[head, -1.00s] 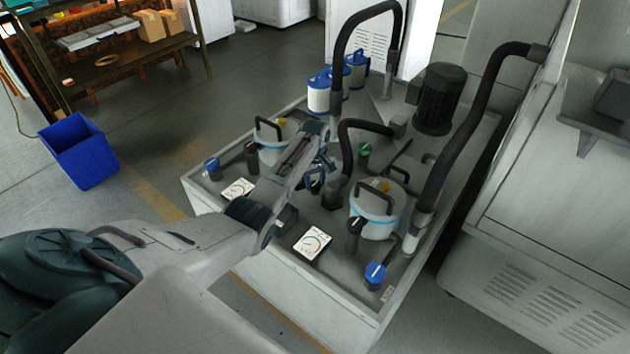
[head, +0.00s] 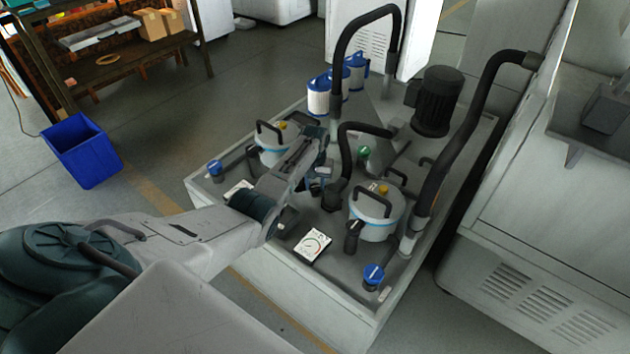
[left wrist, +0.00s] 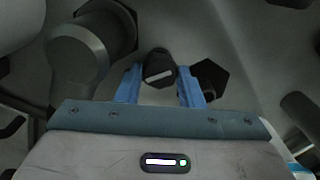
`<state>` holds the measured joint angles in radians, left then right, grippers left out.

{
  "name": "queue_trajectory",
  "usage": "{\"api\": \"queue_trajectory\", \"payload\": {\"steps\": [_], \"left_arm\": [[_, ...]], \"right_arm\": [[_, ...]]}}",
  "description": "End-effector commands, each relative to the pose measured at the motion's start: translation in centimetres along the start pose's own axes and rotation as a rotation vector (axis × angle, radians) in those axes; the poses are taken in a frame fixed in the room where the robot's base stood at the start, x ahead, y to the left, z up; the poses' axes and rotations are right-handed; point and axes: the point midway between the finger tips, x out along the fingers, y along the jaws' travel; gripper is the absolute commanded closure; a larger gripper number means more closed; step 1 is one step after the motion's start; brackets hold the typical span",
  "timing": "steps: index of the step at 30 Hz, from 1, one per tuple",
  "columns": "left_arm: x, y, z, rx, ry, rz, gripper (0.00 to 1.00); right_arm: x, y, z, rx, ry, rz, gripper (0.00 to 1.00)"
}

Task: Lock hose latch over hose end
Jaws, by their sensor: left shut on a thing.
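My left gripper (head: 318,180) is low over the middle of the grey tank unit (head: 290,300), beside the lower end of a short black bent hose (head: 345,150). In the left wrist view its two blue fingers (left wrist: 160,84) stand on either side of a small dark knob-like part with a pale bar, which I take for the hose latch (left wrist: 160,70); the gripper is shut on it. A thick grey pipe-like piece (left wrist: 78,58), perhaps the hose end, lies just left of the fingers. Whether the latch lies over the hose end cannot be told. My right gripper is not in view.
Lidded filter pots with black handles stand on either side of the gripper, the nearer one (head: 376,215) to its right. A blue bin (head: 82,150) stands on open floor.

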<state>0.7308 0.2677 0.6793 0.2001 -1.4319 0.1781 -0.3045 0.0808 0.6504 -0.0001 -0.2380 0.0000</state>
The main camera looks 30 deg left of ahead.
Motion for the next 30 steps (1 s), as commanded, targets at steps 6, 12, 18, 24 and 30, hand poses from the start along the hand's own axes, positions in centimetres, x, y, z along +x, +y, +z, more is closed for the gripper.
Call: {"api": "queue_trajectory", "payload": {"steps": [6,12,18,24,30], "left_arm": [[-0.2,0.0,-0.1,0.205,0.002,0.000,0.89],[-0.2,0.0,-0.1,0.395,0.002,0.000,0.89],[-0.1,0.0,-0.1,0.580,0.002,-0.001,0.89],[-0.1,0.0,-0.1,0.739,0.003,-0.001,0.89],[-0.1,0.0,-0.1,0.855,0.004,-0.001,0.89]], "right_arm": [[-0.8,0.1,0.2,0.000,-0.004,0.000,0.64],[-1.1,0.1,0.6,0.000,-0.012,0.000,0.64],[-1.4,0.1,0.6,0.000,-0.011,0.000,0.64],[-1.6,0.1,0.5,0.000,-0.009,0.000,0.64],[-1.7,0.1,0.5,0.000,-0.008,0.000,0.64]]}}
